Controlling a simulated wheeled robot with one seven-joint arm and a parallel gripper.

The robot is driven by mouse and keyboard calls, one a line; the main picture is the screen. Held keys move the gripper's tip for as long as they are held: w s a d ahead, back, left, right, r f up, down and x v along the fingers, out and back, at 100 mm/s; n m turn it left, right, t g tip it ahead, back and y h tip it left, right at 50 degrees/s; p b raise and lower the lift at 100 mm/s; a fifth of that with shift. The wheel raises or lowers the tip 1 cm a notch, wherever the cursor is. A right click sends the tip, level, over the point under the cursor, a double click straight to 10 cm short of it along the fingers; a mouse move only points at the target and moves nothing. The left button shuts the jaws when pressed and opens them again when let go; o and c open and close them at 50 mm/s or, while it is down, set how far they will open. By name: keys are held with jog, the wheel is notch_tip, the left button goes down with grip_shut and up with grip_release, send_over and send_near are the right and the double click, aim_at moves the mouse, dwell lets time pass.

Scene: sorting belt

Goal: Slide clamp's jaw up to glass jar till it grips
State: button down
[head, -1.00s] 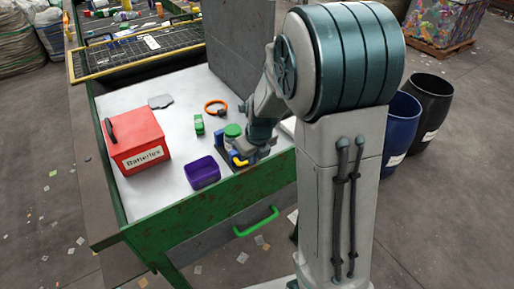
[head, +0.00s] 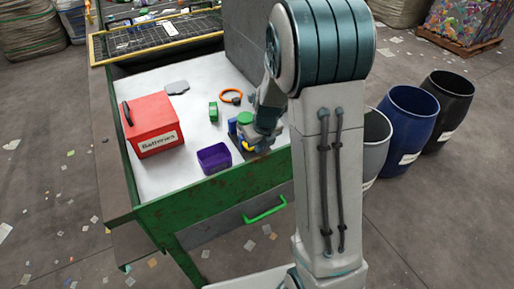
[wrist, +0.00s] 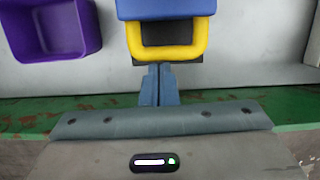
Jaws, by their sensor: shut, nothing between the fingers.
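The clamp shows in the wrist view as a blue block (wrist: 166,9) with a yellow loop handle (wrist: 168,52) on a dark base. In the head view its blue part (head: 232,127) stands beside a green-lidded jar (head: 245,118). The jar is partly hidden by my arm, so I cannot tell whether the clamp touches it. My gripper (wrist: 159,68) is shut and empty, its fingertips just at the near bar of the yellow handle. I cannot tell whether they touch it.
A purple bin (head: 214,158) stands just left of the clamp. A red batteries box (head: 152,125), a green item (head: 213,112), an orange ring clamp (head: 231,96) and a grey flat piece (head: 177,87) are on the white bench. The green bench edge (wrist: 225,97) lies under my gripper.

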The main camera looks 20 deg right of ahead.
jog(key=shift+w, duration=0.15)
jog(key=shift+r, duration=0.2)
jog(key=shift+d+r+p, duration=0.1)
jog(key=shift+r+p, duration=0.05)
jog(key=shift+p, duration=0.15)
jog(key=s+a+r+n+p, duration=0.1)
jog(key=s+r+n+p, duration=0.25)
jog(key=r, duration=0.35)
jog(key=s+r+n+p, duration=0.3)
jog(key=r+n+p, duration=0.15)
jog(key=r, duration=0.35)
jog(key=s+r+n+b, duration=0.1)
jog(key=s+r+n, duration=0.2)
jog(key=s+n, duration=0.5)
jog(key=s+a+r+n+t+b, duration=0.1)
jog(key=s+r+n, duration=0.3)
jog(key=s+n, duration=0.5)
jog(key=n+b, duration=0.1)
jog(key=n, duration=0.7)
jog(key=shift+s+h, duration=0.15)
jog(key=shift+h, duration=0.25)
